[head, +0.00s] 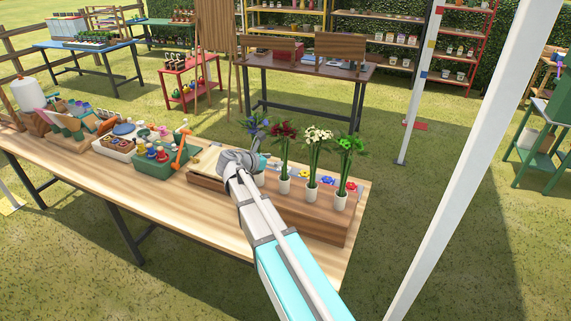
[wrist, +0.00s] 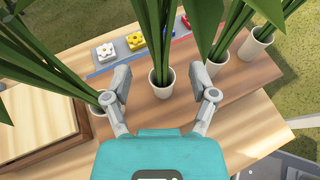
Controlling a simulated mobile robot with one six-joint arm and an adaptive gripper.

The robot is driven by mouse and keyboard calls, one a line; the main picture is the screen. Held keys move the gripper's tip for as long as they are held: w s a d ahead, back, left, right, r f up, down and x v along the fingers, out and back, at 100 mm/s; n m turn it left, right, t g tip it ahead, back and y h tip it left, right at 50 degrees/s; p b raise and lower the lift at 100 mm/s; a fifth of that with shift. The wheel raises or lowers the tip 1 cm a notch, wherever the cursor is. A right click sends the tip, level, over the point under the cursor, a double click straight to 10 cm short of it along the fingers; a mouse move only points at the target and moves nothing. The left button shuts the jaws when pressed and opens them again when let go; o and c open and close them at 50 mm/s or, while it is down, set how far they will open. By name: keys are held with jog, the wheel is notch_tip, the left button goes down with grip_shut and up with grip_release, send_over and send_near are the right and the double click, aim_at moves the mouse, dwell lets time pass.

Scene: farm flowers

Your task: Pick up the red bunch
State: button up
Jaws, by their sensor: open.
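The red bunch (head: 283,131) is second from the left in a row of bunches, with dark red blooms on green stems in a white cup (head: 284,186). In the wrist view, its stems appear to be those in the middle white cup (wrist: 161,84); the blooms are out of view. My gripper (head: 238,164) is left of the bunch in the head view. In the wrist view my gripper (wrist: 162,90) is open and empty, one finger on each side of the middle cup, not visibly touching it.
The blue bunch (head: 256,126) stands just left, partly behind my gripper; the white bunch (head: 319,134) and green bunch (head: 350,144) stand right. Coloured flower tiles (wrist: 137,40) lie behind the cups. A green crate (head: 164,164) stands farther left on the table.

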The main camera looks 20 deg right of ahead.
aim_at(282, 159)
jog(key=shift+w+d+f, duration=0.1)
jog(key=shift+d, duration=0.2)
jog(key=shift+b+x, duration=1)
jog(key=shift+x, duration=1.6)
jog(key=shift+c, duration=0.2)
grip_shut()
